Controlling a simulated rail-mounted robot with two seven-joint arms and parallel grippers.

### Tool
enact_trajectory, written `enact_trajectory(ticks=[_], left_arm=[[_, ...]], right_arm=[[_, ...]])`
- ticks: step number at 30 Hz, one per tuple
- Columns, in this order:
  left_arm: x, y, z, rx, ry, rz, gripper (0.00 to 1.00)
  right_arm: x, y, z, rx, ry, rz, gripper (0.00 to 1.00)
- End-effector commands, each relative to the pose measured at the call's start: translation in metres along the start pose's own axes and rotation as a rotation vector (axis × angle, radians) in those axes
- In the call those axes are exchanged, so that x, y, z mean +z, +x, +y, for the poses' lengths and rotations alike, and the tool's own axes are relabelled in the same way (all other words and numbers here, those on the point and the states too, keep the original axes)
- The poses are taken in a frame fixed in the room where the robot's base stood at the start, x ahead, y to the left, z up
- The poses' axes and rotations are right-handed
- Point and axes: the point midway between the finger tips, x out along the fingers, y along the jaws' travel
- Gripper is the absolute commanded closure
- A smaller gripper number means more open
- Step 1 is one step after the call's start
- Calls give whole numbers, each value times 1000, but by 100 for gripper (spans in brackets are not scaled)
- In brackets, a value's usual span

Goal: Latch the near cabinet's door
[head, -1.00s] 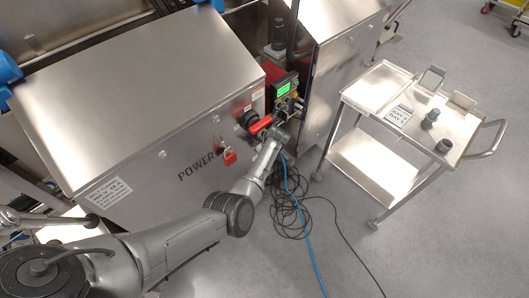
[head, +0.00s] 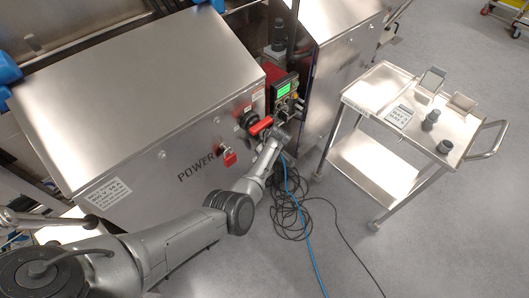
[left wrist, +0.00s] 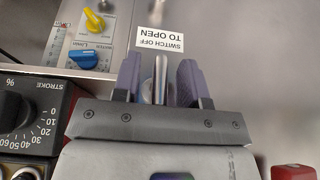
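The near cabinet (head: 135,95) is a large steel box with POWER on its front, a red rotary handle (head: 260,125) and a red padlock (head: 229,158). My left gripper (head: 283,133) is at the cabinet's right end, small and partly hidden in the head view. In the left wrist view its two fingers (left wrist: 160,82) are open on either side of a slim metal handle (left wrist: 161,70), with visible gaps. A label (left wrist: 160,40) reading SWITCH OFF TO OPEN is beside the handle. I cannot tell whether the door is latched. My right gripper is not in view.
A dial panel marked STROKE (left wrist: 28,115) and blue (left wrist: 83,59) and yellow (left wrist: 94,20) knobs lie close to the gripper. A green-lit display (head: 284,89) stands nearby. Cables (head: 290,205) lie coiled on the floor. A steel cart (head: 385,93) stands at the right.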

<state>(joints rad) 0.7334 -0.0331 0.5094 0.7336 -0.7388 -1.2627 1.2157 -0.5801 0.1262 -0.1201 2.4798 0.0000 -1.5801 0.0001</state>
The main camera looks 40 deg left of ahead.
Motion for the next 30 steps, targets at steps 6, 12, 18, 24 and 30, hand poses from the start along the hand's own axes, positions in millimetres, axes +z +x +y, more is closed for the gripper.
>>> enact_trajectory(ticks=[6, 12, 18, 24, 30], left_arm=[[-1, -7, 1, 3, -1, 1, 61], [-1, -35, 0, 2, -1, 0, 61], [-1, -61, 1, 3, -1, 1, 61], [0, -74, 0, 1, 1, 0, 61], [0, -75, 0, 0, 1, 0, 61]], right_arm=[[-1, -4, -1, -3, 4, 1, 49], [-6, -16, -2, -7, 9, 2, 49], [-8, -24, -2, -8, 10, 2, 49], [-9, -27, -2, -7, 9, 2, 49], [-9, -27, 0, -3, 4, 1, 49]])
